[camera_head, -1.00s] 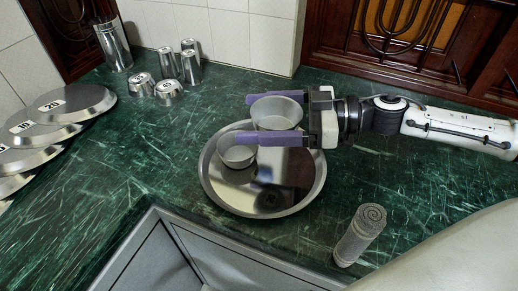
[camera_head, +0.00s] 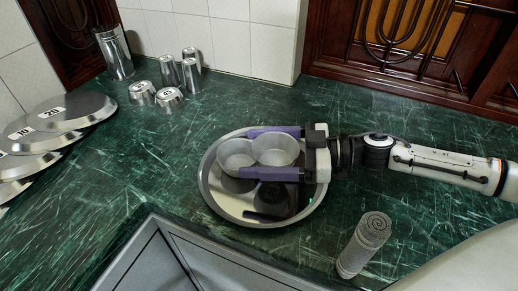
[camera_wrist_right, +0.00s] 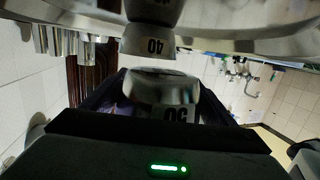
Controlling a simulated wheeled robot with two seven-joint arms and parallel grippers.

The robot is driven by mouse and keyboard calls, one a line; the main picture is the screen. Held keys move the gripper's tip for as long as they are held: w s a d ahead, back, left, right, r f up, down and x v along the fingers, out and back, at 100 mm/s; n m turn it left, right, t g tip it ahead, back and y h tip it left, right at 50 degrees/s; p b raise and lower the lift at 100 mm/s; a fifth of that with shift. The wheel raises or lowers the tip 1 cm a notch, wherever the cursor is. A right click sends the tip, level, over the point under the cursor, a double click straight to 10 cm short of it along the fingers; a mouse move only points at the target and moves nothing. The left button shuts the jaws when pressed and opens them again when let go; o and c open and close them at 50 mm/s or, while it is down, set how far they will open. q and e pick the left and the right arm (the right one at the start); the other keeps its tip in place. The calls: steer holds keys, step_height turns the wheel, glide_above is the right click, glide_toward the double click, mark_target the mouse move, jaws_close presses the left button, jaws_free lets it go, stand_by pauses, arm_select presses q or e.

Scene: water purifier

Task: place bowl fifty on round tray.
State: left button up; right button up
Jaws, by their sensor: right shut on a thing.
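Bowl fifty (camera_head: 276,150) is a grey metal bowl between the purple fingers of my right gripper (camera_head: 246,153), which is shut on it. Its "50" label shows upside down in the right wrist view (camera_wrist_right: 172,98). It is upright over the upper middle of the round tray (camera_head: 232,211), low and close to the surface; I cannot tell if it touches. A second bowl, marked 40 (camera_wrist_right: 150,42), stands on the tray just left of bowl fifty in the head view (camera_head: 236,155). My left gripper is not in view.
Upturned metal bowls (camera_head: 170,98) and tumblers (camera_head: 191,70) stand at the back left. Numbered metal lids (camera_head: 72,112) overlap at far left. A grey cylinder (camera_head: 364,244) stands right of the tray. The sink (camera_head: 170,260) lies in front; green counter is clear around the tray.

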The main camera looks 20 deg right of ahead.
mark_target(287, 152)
steer(key=shift+f, duration=0.35)
steer(key=o, duration=1)
steer(key=shift+o, duration=0.2)
steer(key=shift+r, duration=0.1)
steer(key=shift+r, duration=0.3)
steer(key=shift+s+d+r, duration=0.1)
steer(key=shift+d+r, duration=0.1)
steer(key=v, duration=0.5)
steer(key=shift+s+d+f, duration=0.1)
steer(key=shift+s+d, duration=0.05)
arm_select(q)
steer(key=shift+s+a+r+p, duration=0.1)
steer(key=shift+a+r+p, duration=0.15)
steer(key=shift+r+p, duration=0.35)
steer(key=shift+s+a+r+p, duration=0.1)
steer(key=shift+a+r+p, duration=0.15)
steer(key=shift+p, duration=0.65)
arm_select(e)
steer(key=v, duration=0.6)
